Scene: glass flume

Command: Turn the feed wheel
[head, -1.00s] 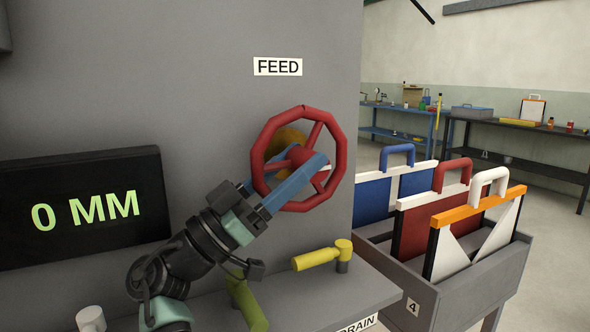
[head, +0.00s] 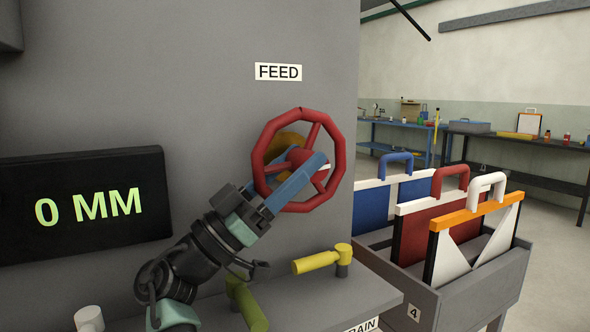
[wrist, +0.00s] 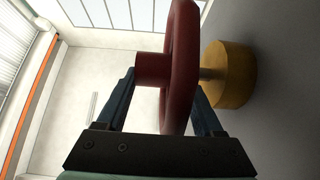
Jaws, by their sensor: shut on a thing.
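The red feed wheel (head: 338,146) stands out from the grey wall below the FEED label (head: 278,72). A yellow-brown hub (wrist: 230,75) joins it to the wall on a short shaft. My gripper (head: 318,162) reaches up from the lower left with its blue fingers across the middle of the wheel. The far finger is partly hidden by the wheel. The display (head: 85,205) reads 0 MM.
A yellow lever (head: 318,262) and a yellow-green lever (head: 247,304) stand on the ledge below my gripper. A grey rack (head: 465,285) marked 4 holds blue, red and white-orange panels at the right. Benches stand farther back, with open floor before them.

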